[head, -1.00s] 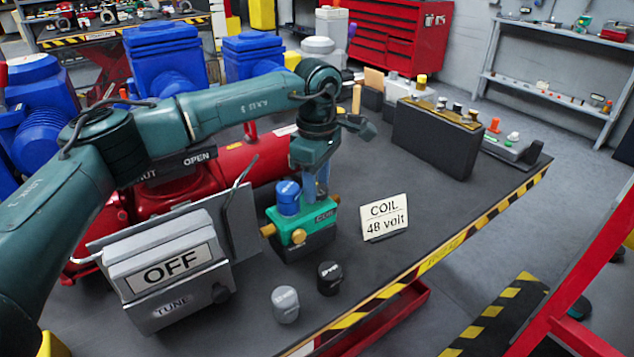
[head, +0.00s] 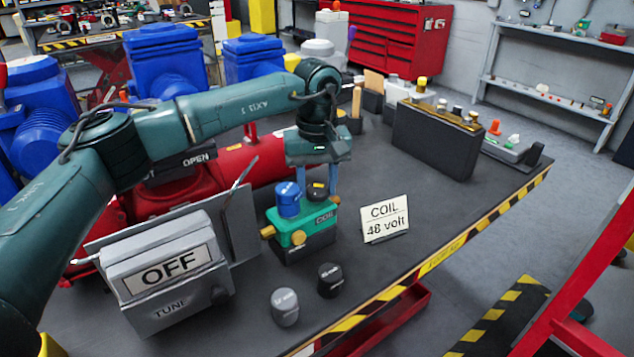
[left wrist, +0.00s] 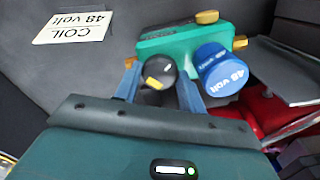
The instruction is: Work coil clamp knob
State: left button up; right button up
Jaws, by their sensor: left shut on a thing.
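The green coil block (head: 300,228) stands on a dark base on the bench, with brass fittings at its sides. A blue cylinder (head: 288,199) marked 48 volt stands on its left side; it also shows in the left wrist view (left wrist: 222,70). The black clamp knob (head: 318,190) with a yellow mark is on the block's right side; it also shows in the left wrist view (left wrist: 158,72). My left gripper (head: 319,196) points down from above, its two blue-grey fingers shut on the knob's sides. My right gripper is not in view.
A grey cylinder (head: 285,306) and a black cylinder (head: 330,279) stand in front of the block. A COIL 48 volt sign (head: 385,218) stands to the right. The grey OFF box (head: 168,275) is at left, the red pipe behind.

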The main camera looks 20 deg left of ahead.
aim_at(317, 189)
pick_arm(q)
jog(key=m, duration=0.6)
dwell(0.6)
jog(key=o, duration=1)
jog(key=shift+r, duration=0.1)
notch_tip(317, 189, up, 13)
